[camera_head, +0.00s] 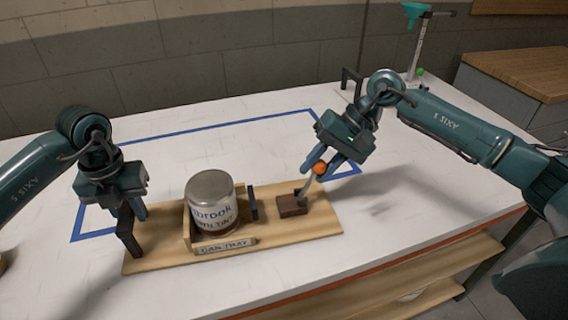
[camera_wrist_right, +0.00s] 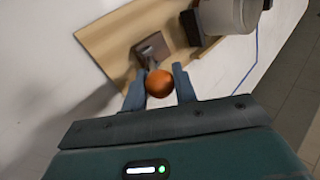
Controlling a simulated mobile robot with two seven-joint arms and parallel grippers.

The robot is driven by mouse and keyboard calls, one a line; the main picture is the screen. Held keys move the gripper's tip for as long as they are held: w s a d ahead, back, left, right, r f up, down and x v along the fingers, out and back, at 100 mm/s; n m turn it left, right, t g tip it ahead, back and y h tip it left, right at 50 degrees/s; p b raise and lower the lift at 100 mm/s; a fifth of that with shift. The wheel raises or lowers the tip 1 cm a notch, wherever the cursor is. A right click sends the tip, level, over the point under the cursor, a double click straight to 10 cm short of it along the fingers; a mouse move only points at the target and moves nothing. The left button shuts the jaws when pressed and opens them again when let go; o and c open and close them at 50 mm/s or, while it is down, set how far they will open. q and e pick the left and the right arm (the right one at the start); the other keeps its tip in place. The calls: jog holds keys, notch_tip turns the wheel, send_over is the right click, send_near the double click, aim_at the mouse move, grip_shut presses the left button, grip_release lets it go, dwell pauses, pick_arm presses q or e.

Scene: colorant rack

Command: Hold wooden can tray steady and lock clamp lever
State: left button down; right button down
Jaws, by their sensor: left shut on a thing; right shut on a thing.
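The wooden can tray (camera_head: 285,230) lies on the white table with a labelled can (camera_head: 212,203) upright in its holder. A black handle (camera_head: 127,232) stands at the tray's left end. My left gripper (camera_head: 133,213) is shut on that handle. The clamp lever (camera_head: 309,184) has an orange ball knob (camera_head: 320,169) and rises tilted from a brown block near the tray's right end. My right gripper (camera_head: 314,168) is at the knob, with its fingers on either side. In the right wrist view the orange knob (camera_wrist_right: 159,84) shows between the fingertips (camera_wrist_right: 159,90). A dark clamp pad (camera_head: 252,203) stands beside the can.
Blue tape (camera_head: 210,126) marks a rectangle on the white table (camera_head: 400,225), partly under the tray. A teal-topped stand (camera_head: 418,45) is at the back right. A wooden-topped cabinet (camera_head: 520,75) stands beyond the table. The table right of the tray is clear.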

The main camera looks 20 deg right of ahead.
pick_arm(q)
jog(key=shift+a, duration=0.15)
pick_arm(e)
jog(key=shift+s+d+f+y, duration=0.1)
jog(key=shift+d+f+y, duration=0.4)
jog(key=shift+d+y, duration=0.25)
jog(key=c, duration=1.1)
grip_release()
jog(key=shift+c, duration=0.2)
jog(key=shift+a+r, duration=0.1)
jog(key=v, duration=1.2)
pick_arm(q)
jog(key=c, duration=1.1)
grip_release()
pick_arm(e)
jog(key=shift+s, duration=0.1)
